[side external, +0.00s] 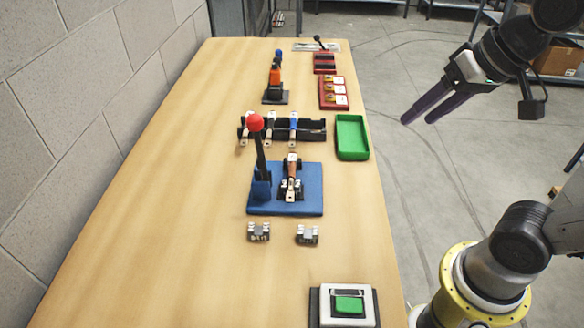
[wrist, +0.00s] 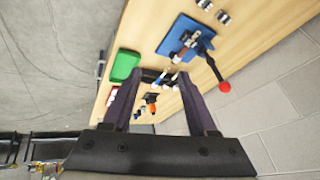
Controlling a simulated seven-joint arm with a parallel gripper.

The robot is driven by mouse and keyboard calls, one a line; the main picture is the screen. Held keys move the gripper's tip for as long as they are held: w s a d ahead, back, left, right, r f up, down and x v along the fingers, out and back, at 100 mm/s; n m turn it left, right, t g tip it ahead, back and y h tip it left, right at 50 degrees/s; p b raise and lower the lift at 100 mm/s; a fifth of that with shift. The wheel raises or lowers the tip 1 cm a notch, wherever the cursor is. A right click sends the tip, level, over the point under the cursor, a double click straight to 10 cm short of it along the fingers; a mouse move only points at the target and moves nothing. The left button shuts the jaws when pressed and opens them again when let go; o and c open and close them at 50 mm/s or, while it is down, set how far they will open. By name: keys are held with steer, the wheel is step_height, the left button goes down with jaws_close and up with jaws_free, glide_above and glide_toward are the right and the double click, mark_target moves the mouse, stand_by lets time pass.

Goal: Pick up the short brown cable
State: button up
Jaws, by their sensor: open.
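A short brown piece with pale ends (side external: 291,173), which looks like the brown cable, lies on a small black holder on the blue base (side external: 258,209) in the side view. The blue base also shows at the top of the wrist view (wrist: 172,46), where I cannot make out the cable clearly. My gripper (side external: 420,121) is open and empty, high at the right, apart from the cable and beyond the table's right edge. Its two dark fingers also show in the wrist view (wrist: 158,78), spread apart.
A red-knobbed lever (side external: 256,123) stands upright on the blue base, beside the cable. Behind are a black rack (side external: 312,133) with several cable-like pieces and a green tray (side external: 352,156). Two metal blocks (side external: 308,235) and a green-button box (side external: 349,304) are nearer. A wall borders the left.

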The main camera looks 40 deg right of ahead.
steer(key=w+a+r+m+g, duration=0.1)
steer(key=w+a+m, duration=0.15)
steer(key=w, duration=0.75)
steer(key=m+g+y, duration=0.1)
steer(key=m+g, duration=0.1)
steer(key=g, duration=0.1)
glide_above(292, 166)
steer(key=s+d, duration=0.1)
steer(key=s+d+f+x, duration=0.1)
steer(key=s+d+x, duration=0.15)
steer(key=x, duration=1.55)
steer(key=shift+s+x, duration=0.15)
steer(key=shift+x, duration=0.75)
steer(key=shift+s+x, duration=0.15)
steer(key=shift+x, duration=0.8)
steer(key=shift+s+x, duration=0.2)
steer(key=shift+x, duration=0.7)
jaws_close()
